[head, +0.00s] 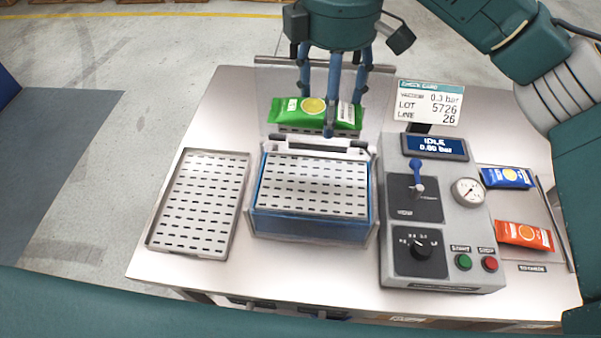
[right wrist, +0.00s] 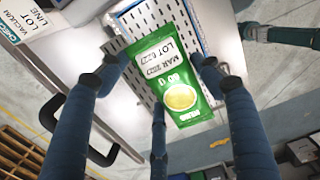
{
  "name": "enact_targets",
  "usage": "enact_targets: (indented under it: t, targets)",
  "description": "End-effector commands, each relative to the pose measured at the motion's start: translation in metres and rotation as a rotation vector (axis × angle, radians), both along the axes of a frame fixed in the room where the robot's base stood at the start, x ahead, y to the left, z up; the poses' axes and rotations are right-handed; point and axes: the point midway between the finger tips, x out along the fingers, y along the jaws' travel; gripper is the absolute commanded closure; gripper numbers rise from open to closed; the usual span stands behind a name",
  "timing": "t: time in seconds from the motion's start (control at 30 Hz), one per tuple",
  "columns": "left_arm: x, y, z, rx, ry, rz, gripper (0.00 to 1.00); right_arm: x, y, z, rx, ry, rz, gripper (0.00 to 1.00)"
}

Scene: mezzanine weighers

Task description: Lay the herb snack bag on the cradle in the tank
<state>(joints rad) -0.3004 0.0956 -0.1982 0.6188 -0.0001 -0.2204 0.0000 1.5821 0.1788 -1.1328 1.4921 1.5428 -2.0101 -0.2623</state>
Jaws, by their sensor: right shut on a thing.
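The green herb snack bag (head: 292,111) is held by my right gripper (head: 333,112), shut on it, above the back of the tank. In the right wrist view the bag (right wrist: 178,85) lies between the fingers, its printed LOT label face up, with perforated metal below it. The tank (head: 312,228) has blue clear walls and stands open at the table's middle. Its perforated cradle (head: 312,190) is bare and level in the top. The bag looks apart from the cradle, though its height is hard to tell. My left gripper is not in view.
An empty perforated tray (head: 158,210) lies left of the tank. The control box (head: 432,272) stands close on its right, with a lever, gauge and card (head: 428,101). Blue (head: 507,177) and orange (head: 523,235) bags lie farther right. A bar (head: 322,144) crosses the tank's back edge.

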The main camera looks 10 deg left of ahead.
Motion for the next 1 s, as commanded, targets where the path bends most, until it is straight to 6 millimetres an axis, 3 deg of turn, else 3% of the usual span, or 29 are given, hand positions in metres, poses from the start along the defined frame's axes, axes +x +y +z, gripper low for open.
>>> enact_targets:
  t: [0.27,0.5,0.83,1.0]
  targets:
    - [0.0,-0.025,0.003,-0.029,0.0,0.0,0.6,-0.003,0.0,-0.074,0.001,0.009,0.001,0.61]
    - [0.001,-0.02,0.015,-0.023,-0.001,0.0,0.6,-0.001,-0.001,-0.127,-0.001,0.003,-0.001,0.61]
    - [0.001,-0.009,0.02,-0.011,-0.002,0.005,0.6,-0.001,-0.001,-0.158,0.0,0.003,0.0,0.61]
    - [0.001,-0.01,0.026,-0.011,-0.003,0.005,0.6,-0.001,-0.002,-0.183,-0.001,0.003,-0.001,0.61]
